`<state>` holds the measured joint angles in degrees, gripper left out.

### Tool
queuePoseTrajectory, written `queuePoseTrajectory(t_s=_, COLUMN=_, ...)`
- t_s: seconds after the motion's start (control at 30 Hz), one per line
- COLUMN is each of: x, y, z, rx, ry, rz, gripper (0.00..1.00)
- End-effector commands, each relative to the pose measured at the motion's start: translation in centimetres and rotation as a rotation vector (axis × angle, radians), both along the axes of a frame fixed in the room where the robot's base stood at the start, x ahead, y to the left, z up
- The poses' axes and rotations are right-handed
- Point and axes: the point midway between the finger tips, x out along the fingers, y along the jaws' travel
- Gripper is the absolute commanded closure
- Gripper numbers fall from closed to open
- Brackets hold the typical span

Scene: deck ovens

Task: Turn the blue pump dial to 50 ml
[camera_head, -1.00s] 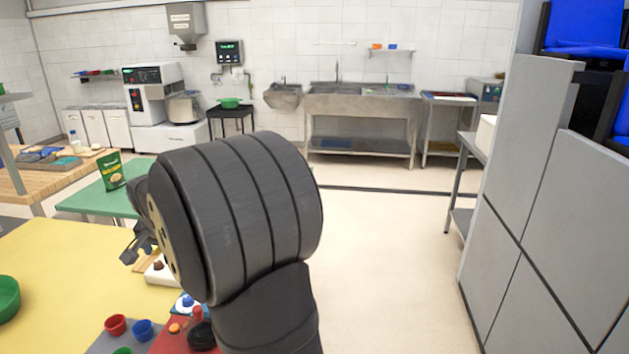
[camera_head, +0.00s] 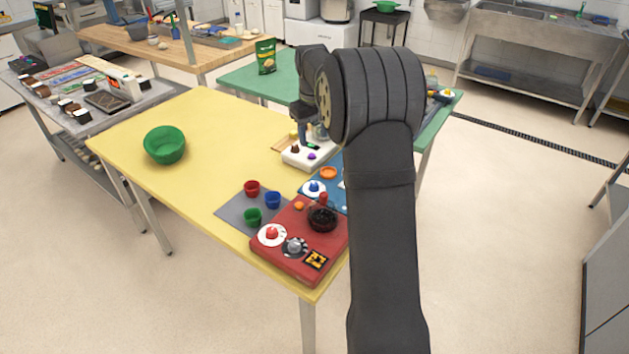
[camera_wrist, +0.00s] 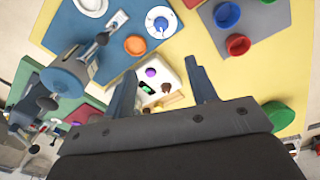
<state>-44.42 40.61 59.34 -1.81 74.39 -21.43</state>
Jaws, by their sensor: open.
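The blue pump dial (camera_head: 314,187) is a blue knob on a white disc, on a blue board (camera_head: 336,192) at the right side of the yellow table. In the wrist view the dial (camera_wrist: 160,23) lies near the top, beyond the fingertips, with a small white panel (camera_wrist: 118,20) beside it. My gripper (camera_wrist: 160,72) is open and empty, apart from the dial. A white box (camera_wrist: 169,72) with purple and brown knobs shows between its fingers. In the head view my arm hides the right part of the blue board. The dial's reading is too small to tell.
An orange disc (camera_head: 328,172) is on the blue board. A red panel (camera_head: 292,262) with other knobs is in front. Red (camera_head: 252,187), blue (camera_head: 272,199) and green (camera_head: 253,216) cups stand on a grey mat. A grey-blue machine (camera_wrist: 70,78) stands near.

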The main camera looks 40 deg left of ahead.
Motion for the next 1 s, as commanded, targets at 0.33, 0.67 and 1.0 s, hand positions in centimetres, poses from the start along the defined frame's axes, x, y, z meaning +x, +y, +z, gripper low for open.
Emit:
queuePoseTrajectory(t_s=0.33, x=1.7, y=1.1, z=-1.7, rx=-0.065, ry=0.078, rz=0.393, gripper=0.48)
queuePoseTrajectory(t_s=0.67, x=1.7, y=1.0, z=-5.5, rx=-0.068, ry=0.085, rz=0.416, gripper=0.48)
queuePoseTrajectory(t_s=1.0, x=1.7, y=1.1, z=-13.0, rx=-0.067, ry=0.084, rz=0.415, gripper=0.48)
